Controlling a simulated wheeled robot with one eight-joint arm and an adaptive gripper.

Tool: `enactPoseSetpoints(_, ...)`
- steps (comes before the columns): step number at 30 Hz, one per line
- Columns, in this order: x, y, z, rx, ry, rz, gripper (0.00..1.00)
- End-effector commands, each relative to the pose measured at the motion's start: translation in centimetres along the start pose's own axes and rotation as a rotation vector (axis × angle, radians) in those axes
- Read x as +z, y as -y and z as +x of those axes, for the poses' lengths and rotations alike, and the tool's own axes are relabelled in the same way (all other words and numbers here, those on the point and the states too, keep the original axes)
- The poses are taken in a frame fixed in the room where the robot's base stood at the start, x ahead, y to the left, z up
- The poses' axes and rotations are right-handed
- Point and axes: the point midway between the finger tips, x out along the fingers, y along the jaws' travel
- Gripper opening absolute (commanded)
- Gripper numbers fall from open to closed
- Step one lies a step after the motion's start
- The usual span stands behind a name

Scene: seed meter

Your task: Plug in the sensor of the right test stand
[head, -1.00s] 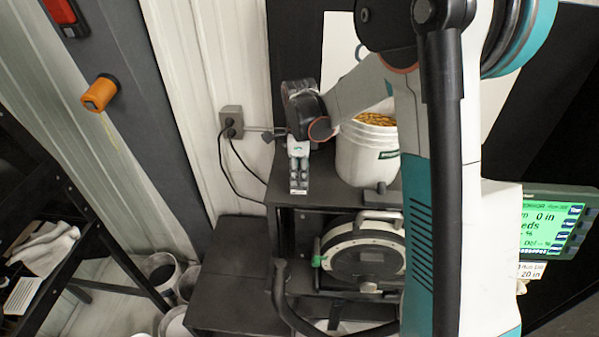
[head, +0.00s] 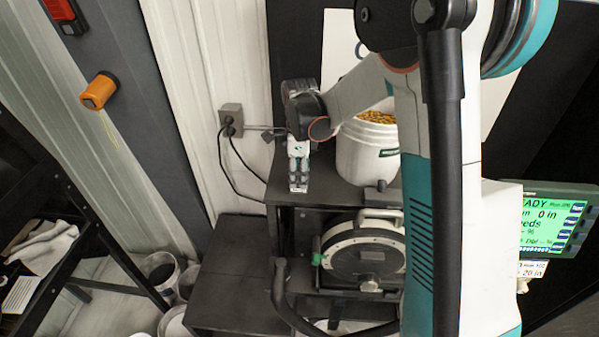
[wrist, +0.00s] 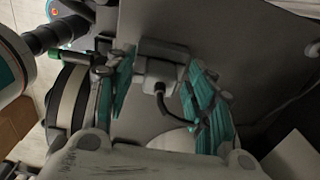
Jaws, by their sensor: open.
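A black test stand (head: 283,186) stands in the middle of the head view, with a round seed meter (head: 341,250) on its shelf. My gripper (head: 299,187) points down over the stand's left top edge. In the wrist view its teal fingers are apart, on either side (wrist: 160,66) of a grey connector (wrist: 160,75) with a dark cable. The fingers are close to the connector; I cannot tell whether they touch it. The socket for it cannot be made out. The seed meter's dark and pale rim (wrist: 67,100) shows at left in the wrist view.
A white bucket of seeds (head: 361,155) stands on the stand, right of my gripper. A grey wall outlet (head: 231,118) with black cables is at left. A lit monitor (head: 552,222) is at right. A lower black box (head: 235,285) stands front left.

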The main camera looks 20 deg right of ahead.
Motion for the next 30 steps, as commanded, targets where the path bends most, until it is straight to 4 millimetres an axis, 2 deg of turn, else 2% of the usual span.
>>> enactPoseSetpoints(5,0.0,0.0,-1.5,0.0,0.0,0.0,0.49)
enactPoseSetpoints(18,0.0,0.0,-9.8,0.0,0.0,0.0,0.49)
enactPoseSetpoints(24,0.0,0.0,-11.7,0.0,0.0,0.0,0.49)
enactPoseSetpoints(30,0.0,0.0,-12.0,0.0,0.0,0.0,0.49)
